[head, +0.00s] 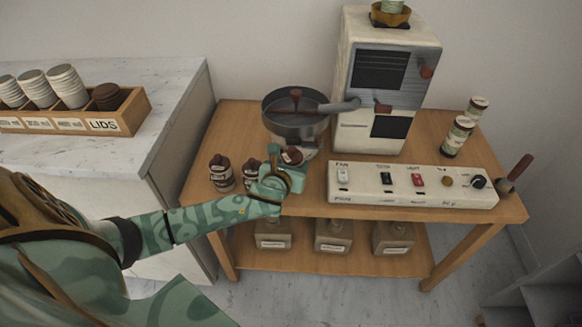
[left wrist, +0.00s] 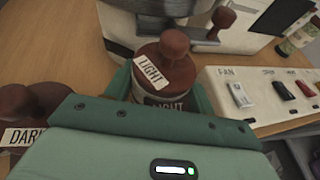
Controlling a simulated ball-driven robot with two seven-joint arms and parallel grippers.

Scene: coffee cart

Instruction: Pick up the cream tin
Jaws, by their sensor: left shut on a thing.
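My left gripper (head: 284,171) is shut on a tin with a brown knobbed lid and a white tag reading LIGHT (left wrist: 160,72). The tin sits between the green fingers in the left wrist view, its lower part hidden by the gripper. Its dark lid (head: 292,156) shows above the gripper in the head view. I cannot tell whether its base touches the table. No label reading cream is legible. Two similar brown-lidded tins, one left (head: 222,173) and one nearer the gripper (head: 251,173), stand on the wooden table. A tag reading DARK (left wrist: 24,136) shows on a neighbouring tin.
A metal pan drum (head: 296,124) stands just behind the gripper. A switch panel (head: 412,184) lies to the right, before the cream-coloured machine (head: 386,80). Pale labelled jars (head: 458,137) stand at the right. Several canisters (head: 333,236) sit on the lower shelf.

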